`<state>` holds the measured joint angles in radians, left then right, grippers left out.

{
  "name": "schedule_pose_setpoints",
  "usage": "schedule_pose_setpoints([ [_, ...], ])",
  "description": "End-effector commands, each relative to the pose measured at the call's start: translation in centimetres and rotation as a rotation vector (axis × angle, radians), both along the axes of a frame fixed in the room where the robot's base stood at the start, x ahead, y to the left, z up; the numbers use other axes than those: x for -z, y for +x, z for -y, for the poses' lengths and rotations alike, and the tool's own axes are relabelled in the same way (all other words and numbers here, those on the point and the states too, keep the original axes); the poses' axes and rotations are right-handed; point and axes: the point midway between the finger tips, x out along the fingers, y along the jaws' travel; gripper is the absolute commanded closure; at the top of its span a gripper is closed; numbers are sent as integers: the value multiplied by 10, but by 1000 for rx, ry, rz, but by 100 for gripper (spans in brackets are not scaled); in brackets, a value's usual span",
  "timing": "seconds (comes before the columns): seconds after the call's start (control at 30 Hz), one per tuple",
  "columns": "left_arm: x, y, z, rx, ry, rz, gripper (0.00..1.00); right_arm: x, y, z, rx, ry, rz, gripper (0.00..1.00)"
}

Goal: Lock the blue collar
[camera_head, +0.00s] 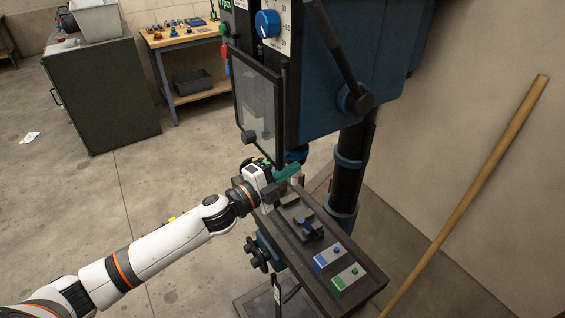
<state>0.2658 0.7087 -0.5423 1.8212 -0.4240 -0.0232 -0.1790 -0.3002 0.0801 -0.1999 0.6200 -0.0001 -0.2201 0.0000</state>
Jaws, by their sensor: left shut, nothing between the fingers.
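My left arm reaches in from the lower left to a drill press. Its gripper (279,182) is shut and empty beside the press table's far end, below the clear guard. A teal-green piece (288,172) shows right at the fingers; I cannot tell whether they touch it. A blue ring (296,155) shows just above, under the press head, partly hidden. Blue collars also sit around the dark column, one higher (348,161) and one lower (343,216). I cannot tell which collar is the task's, or whether any is locked. My right gripper is not in view.
The press table (370,283) carries a dark clamp-like part (309,228), a blue-marked plate (329,257) and a green-marked plate (347,277). The clear guard (258,105) hangs close above my gripper. A wooden pole (470,185) leans at the right. Floor at left is mostly open.

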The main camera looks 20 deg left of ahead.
Motion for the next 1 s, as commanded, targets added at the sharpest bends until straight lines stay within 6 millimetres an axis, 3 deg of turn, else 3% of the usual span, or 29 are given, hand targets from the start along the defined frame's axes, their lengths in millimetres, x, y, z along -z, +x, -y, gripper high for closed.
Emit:
schedule_pose_setpoints([
  [0.2,3,3,-16,1,-1,1,100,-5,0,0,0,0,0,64],
  [1.0,5,4,-25,73,0,2,100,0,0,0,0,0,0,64],
])
